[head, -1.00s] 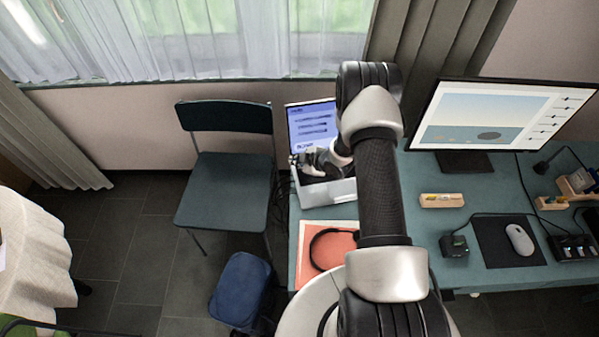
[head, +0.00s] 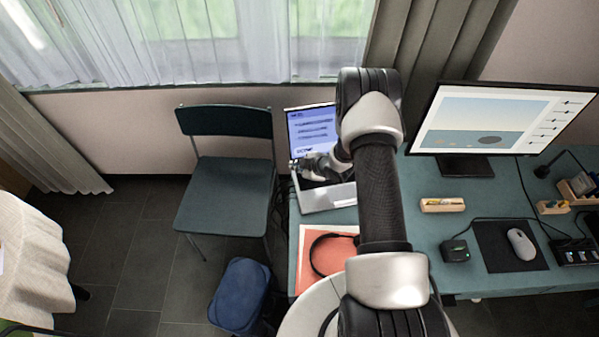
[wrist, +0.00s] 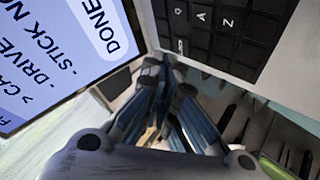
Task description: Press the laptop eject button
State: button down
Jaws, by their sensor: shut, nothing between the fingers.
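The open laptop stands on the left end of the blue-green desk. Its lit screen (head: 312,130) and pale base (head: 330,197) show in the head view, partly behind my arm. In the wrist view the screen (wrist: 50,60) fills the upper left, with "DONE", "DRIVE" and "STICK" readable. The dark keyboard (wrist: 225,30) is at the upper right, with Q, A and Z keys. My gripper (wrist: 168,78) is shut and empty, its tips by the laptop's left edge near the screen hinge. I cannot tell whether they touch it. I cannot make out the eject button; the fingers may hide it.
A red folder with a black headset (head: 328,255) lies in front of the laptop. A chair (head: 228,185) stands left of the desk (head: 425,225), a blue bag (head: 240,293) on the floor. Right are a monitor (head: 495,120), wooden block (head: 443,205) and mouse (head: 521,244).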

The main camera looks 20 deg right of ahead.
aim_at(298, 174)
dwell(0.5)
jog(key=shift+f+b, duration=0.45)
jog(key=shift+b, duration=0.15)
jog(key=shift+f+b, duration=0.3)
dwell(0.4)
jog(key=shift+r, duration=0.15)
jog(key=shift+r+p, duration=0.4)
jog(key=shift+r, duration=0.2)
jog(key=shift+r, duration=0.15)
jog(key=shift+r+p, duration=1.5)
jog(key=shift+r, duration=0.85)
jog(key=shift+r, duration=0.1)
